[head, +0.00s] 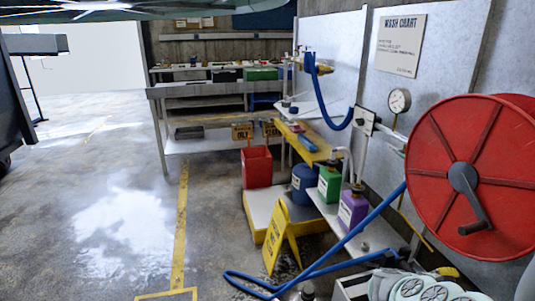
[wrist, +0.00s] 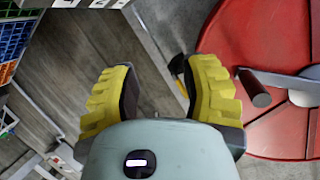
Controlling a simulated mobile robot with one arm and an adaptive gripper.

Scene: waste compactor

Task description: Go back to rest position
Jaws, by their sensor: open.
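My gripper (wrist: 158,90) shows in the wrist view with its two yellow ridged fingers spread wide apart. It is open, and nothing is between the fingers. The red hose reel (wrist: 265,95) with its crank handle (wrist: 253,88) is to the right of the right finger in that view, apart from it as far as I can tell. In the head view the same reel (head: 472,178) stands at the right with its crank hanging down.
A blue hose (head: 350,235) runs down to the wet floor. A yellow sign (head: 280,238), red bin (head: 257,167), blue drum (head: 304,184) and bottles (head: 352,208) stand along the right wall. A workbench (head: 200,90) is at the back. The left floor (head: 120,215) is clear.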

